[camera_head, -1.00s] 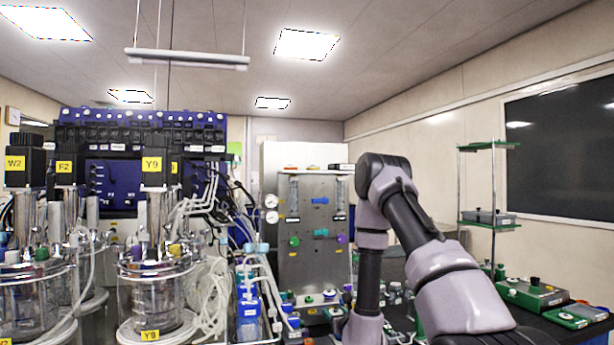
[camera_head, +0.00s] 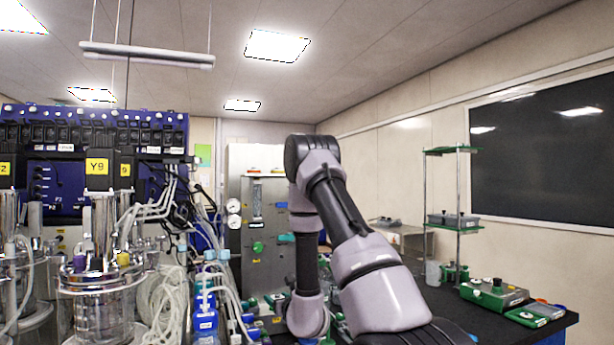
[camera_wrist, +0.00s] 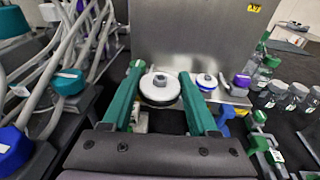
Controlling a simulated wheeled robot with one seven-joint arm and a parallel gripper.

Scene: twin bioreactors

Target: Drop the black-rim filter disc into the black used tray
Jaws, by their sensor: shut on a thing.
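My gripper (camera_wrist: 160,76) has two green fingers in the wrist view. It is shut on the black-rim filter disc (camera_wrist: 160,88), a round white-topped disc with a dark rim and a small knob on top. The disc sits level between the fingers. In the head view my arm shows, but the gripper and disc are hidden. I cannot pick out the black used tray for sure. A dark grey tray (camera_head: 452,219) stands on the green-shelved rack at the right of the head view.
A blue-rim disc (camera_wrist: 206,81) lies just beyond the right finger, before a steel panel (camera_wrist: 190,35). Tubing (camera_wrist: 75,55) crowds the left and small jars (camera_wrist: 290,92) stand at right. A green box (camera_head: 494,293) sits on the black bench.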

